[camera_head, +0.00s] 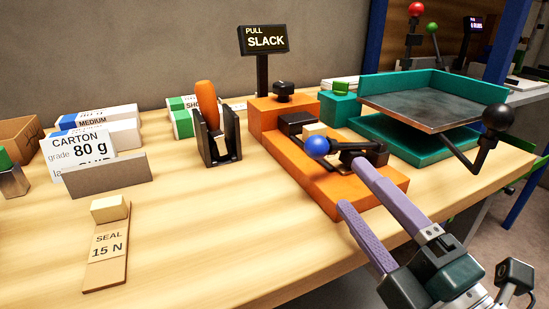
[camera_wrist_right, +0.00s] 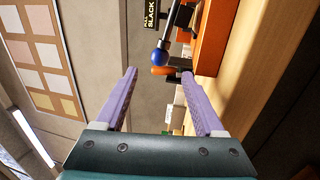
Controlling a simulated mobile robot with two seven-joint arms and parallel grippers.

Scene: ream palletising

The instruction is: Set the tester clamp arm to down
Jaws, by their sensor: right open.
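The orange tester (camera_head: 345,190) stands on the wooden table, with a sign (camera_head: 264,40) reading "PULL SLACK" behind it. Its dark clamp arm (camera_head: 362,150) ends in a blue ball knob (camera_head: 317,147). The arm lies near level with the knob end a little higher; I cannot tell whether it is fully down. My right gripper (camera_head: 352,188) is open and empty at the tester's front right. In the right wrist view the blue knob (camera_wrist_right: 160,57) shows beyond the fingertips, between their lines. My left gripper is not in view.
A teal press-like stand (camera_head: 420,135) with a grey plate and black-knobbed lever (camera_head: 497,117) stands right of the tester. An orange-handled tool (camera_head: 207,105) sits in a black holder to its left. A "SEAL 15 N" block (camera_head: 106,245) and cartons lie further left. The front middle table is clear.

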